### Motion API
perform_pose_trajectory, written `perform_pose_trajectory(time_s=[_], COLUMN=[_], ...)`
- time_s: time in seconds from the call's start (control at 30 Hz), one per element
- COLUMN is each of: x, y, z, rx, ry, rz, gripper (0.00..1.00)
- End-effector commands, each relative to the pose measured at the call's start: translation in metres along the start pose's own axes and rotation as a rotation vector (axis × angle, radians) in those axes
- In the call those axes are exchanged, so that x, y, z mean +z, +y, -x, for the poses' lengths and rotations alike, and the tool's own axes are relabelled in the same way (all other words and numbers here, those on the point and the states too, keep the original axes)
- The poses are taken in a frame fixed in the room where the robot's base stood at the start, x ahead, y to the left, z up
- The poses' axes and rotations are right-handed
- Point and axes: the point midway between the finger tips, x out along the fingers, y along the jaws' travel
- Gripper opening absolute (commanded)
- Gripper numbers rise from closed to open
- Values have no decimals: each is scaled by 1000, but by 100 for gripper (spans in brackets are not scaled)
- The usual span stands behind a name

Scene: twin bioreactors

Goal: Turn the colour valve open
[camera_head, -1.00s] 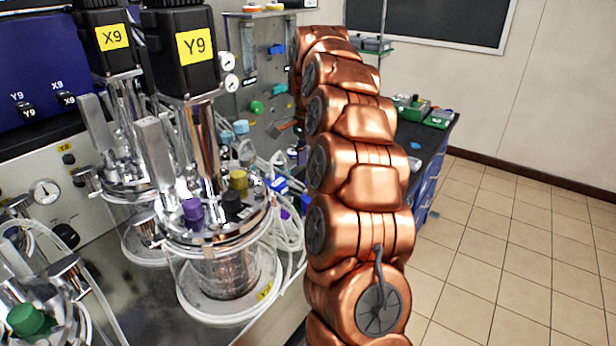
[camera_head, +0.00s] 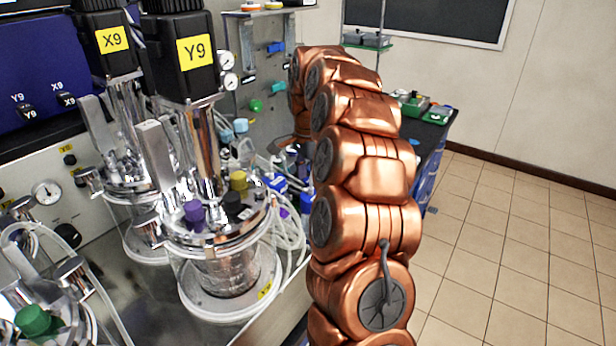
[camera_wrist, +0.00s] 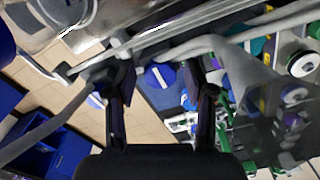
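In the wrist view the two dark fingers of my gripper (camera_wrist: 161,92) stand wide apart with nothing gripped. A round blue knob with a white bar (camera_wrist: 160,76) shows in the gap between them, beyond the fingertips; I cannot tell the distance. In the head view a green knob (camera_head: 256,105), a teal handle (camera_head: 278,87) and a blue handle (camera_head: 276,47) sit on the grey panel behind the vessels. My gripper is hidden there behind my copper arm. I cannot tell which of these is the colour valve.
The Y9 vessel (camera_head: 224,268) and the X9 motor head (camera_head: 108,40) stand left of my arm. Pale tubes (camera_head: 290,235) run between vessel and arm. A dark bench (camera_head: 428,140) lies behind it. The tiled floor (camera_head: 520,240) at the right is clear.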

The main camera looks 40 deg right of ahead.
Motion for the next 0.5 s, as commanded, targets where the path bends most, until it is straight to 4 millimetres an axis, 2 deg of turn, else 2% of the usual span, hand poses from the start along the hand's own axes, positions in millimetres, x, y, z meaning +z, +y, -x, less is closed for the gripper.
perform_pose_trajectory(time_s=[0.03, 0.4, 0.5], x=[0, 0, 0], y=[0, 0, 0], z=[0, 0, 0], rx=[0, 0, 0], ry=[0, 0, 0], rz=[0, 0, 0], gripper=[45, 7, 0])
